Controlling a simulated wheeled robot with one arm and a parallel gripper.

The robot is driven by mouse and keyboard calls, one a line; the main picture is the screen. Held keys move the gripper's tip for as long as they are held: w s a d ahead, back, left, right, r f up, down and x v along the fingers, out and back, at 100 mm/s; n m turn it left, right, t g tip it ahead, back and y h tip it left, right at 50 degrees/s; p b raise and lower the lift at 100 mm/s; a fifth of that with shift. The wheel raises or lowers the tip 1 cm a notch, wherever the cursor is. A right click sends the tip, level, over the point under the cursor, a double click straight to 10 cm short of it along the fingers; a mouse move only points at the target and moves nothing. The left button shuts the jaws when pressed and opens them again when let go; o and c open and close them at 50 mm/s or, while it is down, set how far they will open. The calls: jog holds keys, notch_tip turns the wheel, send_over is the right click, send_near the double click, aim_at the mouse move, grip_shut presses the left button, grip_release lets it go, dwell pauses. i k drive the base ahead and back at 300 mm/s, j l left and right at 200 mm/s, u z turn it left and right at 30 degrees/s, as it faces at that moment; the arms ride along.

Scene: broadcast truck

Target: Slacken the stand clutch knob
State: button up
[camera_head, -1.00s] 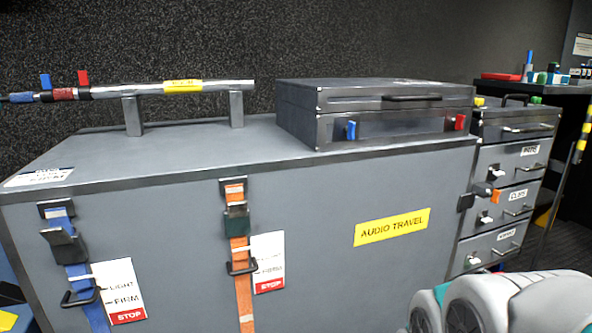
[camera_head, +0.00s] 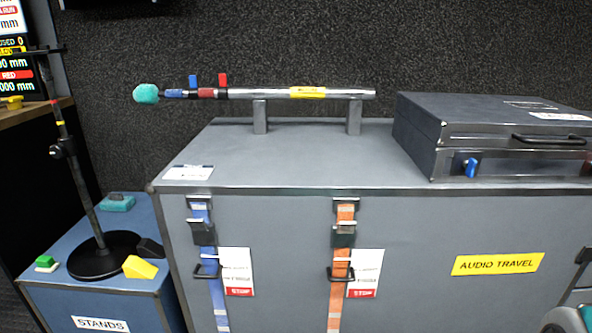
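A black microphone stand (camera_head: 84,200) stands upright on the blue box marked STANDS (camera_head: 150,307) at the left. Its round black base (camera_head: 97,262) rests on the box top. A dark clutch knob (camera_head: 58,150) sticks out to the left partway up the pole. Above it the pole has small yellow and red bands, and a thin dark bar crosses near its top. My gripper is out of view; only a sliver of what looks like my arm shows at the lower right edge.
The large grey AUDIO TRAVEL case (camera_head: 290,165) stands right of the stand, carrying a chrome pole with a teal tip (camera_head: 146,93) and a closed grey case (camera_head: 490,135).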

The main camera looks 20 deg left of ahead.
aim_at(57, 150)
jog(key=u, duration=2.15)
